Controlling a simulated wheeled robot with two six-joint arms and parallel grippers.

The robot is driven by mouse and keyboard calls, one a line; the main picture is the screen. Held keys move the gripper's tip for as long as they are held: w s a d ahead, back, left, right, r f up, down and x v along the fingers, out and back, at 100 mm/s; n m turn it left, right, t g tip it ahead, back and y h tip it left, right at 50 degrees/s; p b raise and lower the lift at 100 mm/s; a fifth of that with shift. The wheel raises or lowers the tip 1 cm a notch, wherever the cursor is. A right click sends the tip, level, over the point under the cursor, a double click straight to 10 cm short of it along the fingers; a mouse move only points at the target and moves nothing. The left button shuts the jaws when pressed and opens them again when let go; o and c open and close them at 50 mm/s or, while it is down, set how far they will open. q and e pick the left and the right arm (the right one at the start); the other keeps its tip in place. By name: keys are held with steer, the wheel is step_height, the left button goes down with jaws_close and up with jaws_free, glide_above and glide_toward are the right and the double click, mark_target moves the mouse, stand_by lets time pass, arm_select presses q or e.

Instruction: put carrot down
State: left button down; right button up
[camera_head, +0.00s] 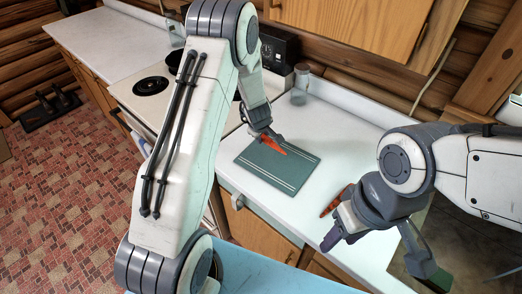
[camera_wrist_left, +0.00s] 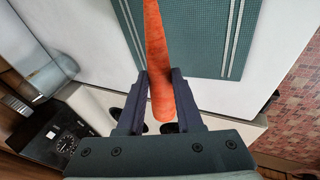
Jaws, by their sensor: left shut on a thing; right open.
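My left gripper (camera_head: 264,136) is shut on an orange carrot (camera_head: 275,147), over the upper left part of a green board with pale stripes (camera_head: 283,178). In the left wrist view the carrot (camera_wrist_left: 155,50) sits between the two dark fingers (camera_wrist_left: 158,103) near its thick end, and its length reaches out over the board (camera_wrist_left: 198,40). I cannot tell whether the carrot touches the board. A second carrot (camera_head: 333,203) lies on the counter right of the board, beside my right gripper. My right gripper (camera_head: 380,256) is open, its fingers spread near the counter's front.
A glass jar (camera_head: 300,84) stands at the back near the wall. The counter's front edge is close to the board.

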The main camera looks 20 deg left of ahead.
arm_select(q)
steer(key=shift+a+f, duration=0.25)
steer(key=shift+f+b, duration=1.4)
steer(key=shift+f, duration=0.4)
steer(key=shift+f, duration=0.2)
steer(key=c, duration=0.6)
jaws_free()
steer(key=shift+o, duration=0.2)
